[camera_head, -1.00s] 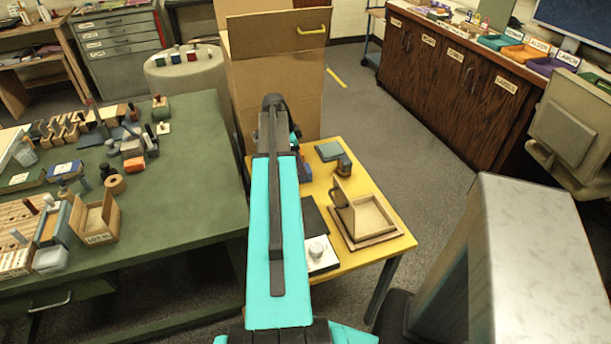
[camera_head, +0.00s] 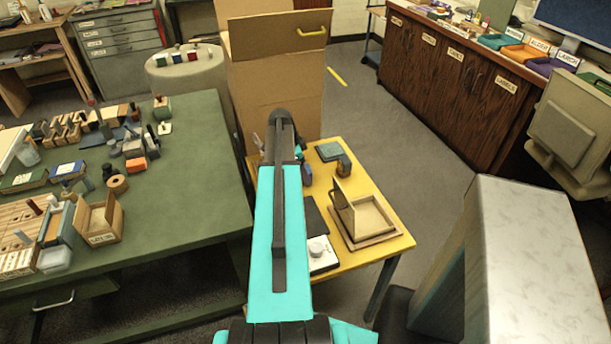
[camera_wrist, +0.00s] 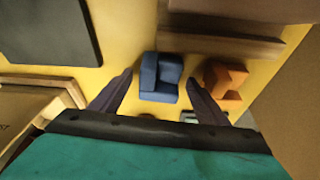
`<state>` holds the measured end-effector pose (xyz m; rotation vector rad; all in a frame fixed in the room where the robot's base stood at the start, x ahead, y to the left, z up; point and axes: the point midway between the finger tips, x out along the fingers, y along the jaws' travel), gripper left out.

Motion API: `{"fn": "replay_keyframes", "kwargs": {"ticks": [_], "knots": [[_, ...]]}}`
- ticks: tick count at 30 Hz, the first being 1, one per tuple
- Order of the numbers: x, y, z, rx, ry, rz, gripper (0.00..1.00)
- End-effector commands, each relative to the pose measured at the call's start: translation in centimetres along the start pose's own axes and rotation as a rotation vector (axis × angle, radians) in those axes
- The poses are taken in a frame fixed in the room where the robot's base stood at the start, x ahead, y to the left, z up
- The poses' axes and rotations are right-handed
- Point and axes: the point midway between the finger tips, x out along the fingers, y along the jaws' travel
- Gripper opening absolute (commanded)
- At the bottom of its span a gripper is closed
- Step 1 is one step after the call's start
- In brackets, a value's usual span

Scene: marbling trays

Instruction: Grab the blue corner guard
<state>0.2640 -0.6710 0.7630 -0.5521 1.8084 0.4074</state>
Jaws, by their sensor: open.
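The blue corner guard (camera_wrist: 167,88) is a small blue block with a step in it, on the yellow table top in the wrist view. My gripper (camera_wrist: 160,76) is open, with one dark finger on each side of the guard in that view. Gaps show between the guard and both fingers, and I cannot tell how far above the table the fingertips are. An orange corner guard (camera_wrist: 228,84) lies just right of the right finger. In the head view my arm hides the gripper's fingers.
The yellow table (camera_head: 365,202) also bears a wooden tray with an upright panel (camera_head: 378,236) and a white block with a knob (camera_head: 322,262). A cardboard box (camera_head: 282,85) stands behind it. The green table (camera_head: 190,195) is at left. A dark pad (camera_wrist: 50,35) shows in the wrist view.

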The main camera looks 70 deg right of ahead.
Motion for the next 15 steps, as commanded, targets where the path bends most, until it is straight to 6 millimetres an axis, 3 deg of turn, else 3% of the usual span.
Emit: {"fn": "replay_keyframes", "kwargs": {"ticks": [10,15], "knots": [[-0.02,0.00,-0.04,0.001,0.000,0.000,0.69],[-0.02,0.01,-0.05,0.001,0.000,0.000,0.42]]}}
